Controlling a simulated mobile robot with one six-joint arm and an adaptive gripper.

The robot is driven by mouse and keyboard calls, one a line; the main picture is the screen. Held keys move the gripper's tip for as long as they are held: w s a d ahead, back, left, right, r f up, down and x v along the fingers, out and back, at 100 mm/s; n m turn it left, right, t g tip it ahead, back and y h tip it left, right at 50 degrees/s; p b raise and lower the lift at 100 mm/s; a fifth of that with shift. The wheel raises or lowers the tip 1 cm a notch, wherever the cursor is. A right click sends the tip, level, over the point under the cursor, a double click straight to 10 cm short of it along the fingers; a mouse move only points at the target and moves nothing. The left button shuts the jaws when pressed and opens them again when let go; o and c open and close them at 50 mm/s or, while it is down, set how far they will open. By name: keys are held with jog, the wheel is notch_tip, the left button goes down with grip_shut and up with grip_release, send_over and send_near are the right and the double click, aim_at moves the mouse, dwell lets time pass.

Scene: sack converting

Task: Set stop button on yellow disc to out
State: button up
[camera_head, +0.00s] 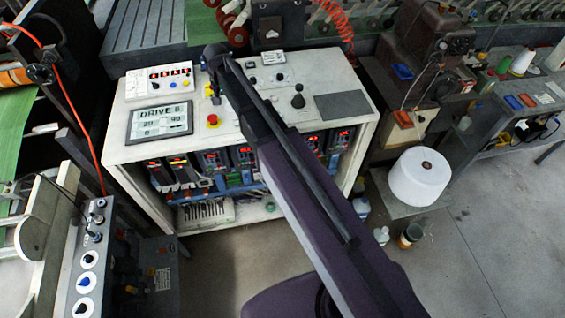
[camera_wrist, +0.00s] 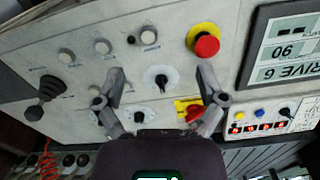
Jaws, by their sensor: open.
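The stop button is a red mushroom head (camera_wrist: 207,44) on a yellow disc (camera_wrist: 194,31), near the top of the wrist view. In the head view the red button (camera_head: 213,119) sits right of the display on the white console top. I cannot tell whether it is pressed in or out. My gripper (camera_wrist: 160,74) is open and empty above the panel, its fingers spread around a black rotary knob (camera_wrist: 160,80) in the picture. The button lies just beyond the right fingertip, apart from it. In the head view my gripper (camera_head: 213,75) is over the console's back part, small and partly hidden.
A yellow-and-red switch (camera_wrist: 192,110) is partly hidden by the right finger. A black joystick (camera_wrist: 46,91) and several white buttons stand at left. The DRIVE display (camera_head: 160,119) and a lamp box (camera_head: 158,80) are left of the button in the head view.

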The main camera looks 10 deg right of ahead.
jog(key=s+d+f+n+b, duration=0.1)
jog(key=s+d+f+b, duration=0.5)
jog(key=s, duration=0.3)
jog(key=s+d+f+n+b, duration=0.1)
jog(key=s+d+f+b, duration=0.6)
jog(key=s+d, duration=0.2)
jog(key=shift+s+f, duration=0.2)
jog(key=shift+f, duration=0.1)
dwell(0.4)
jog(key=s+d, duration=0.1)
jog(key=s, duration=0.1)
jog(key=shift+s+d, duration=0.35)
jog(key=shift+s, duration=0.05)
dwell(4.1)
